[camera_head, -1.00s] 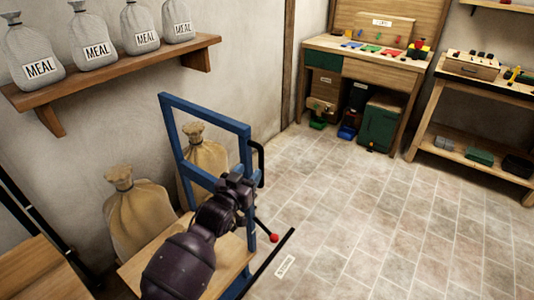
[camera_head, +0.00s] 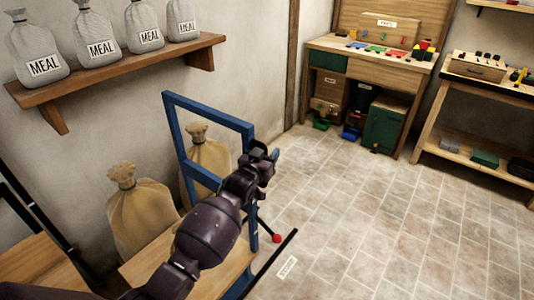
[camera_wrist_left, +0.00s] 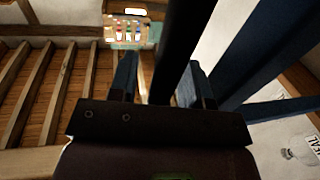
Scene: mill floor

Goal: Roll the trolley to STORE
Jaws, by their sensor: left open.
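The trolley (camera_head: 212,112) has an upright blue frame and a wooden deck (camera_head: 225,272), at the lower left of the head view. A black handle bar (camera_wrist_left: 183,45) shows in the left wrist view beside the blue frame posts. My left gripper (camera_head: 266,160) is at the right post of the frame. In the left wrist view its fingers (camera_wrist_left: 163,78) are open, with the black bar between them; I cannot tell if they touch it. A red knob (camera_head: 276,239) on a black rod sits low at the frame. My right gripper is out of view.
Tan sacks (camera_head: 142,212) stand by the wall behind the trolley. A white label (camera_head: 287,267) and black line lie on the floor, lettering unreadable. A workbench (camera_head: 370,62) and side bench (camera_head: 470,155) stand at the back right. The tiled floor (camera_head: 380,215) between is clear.

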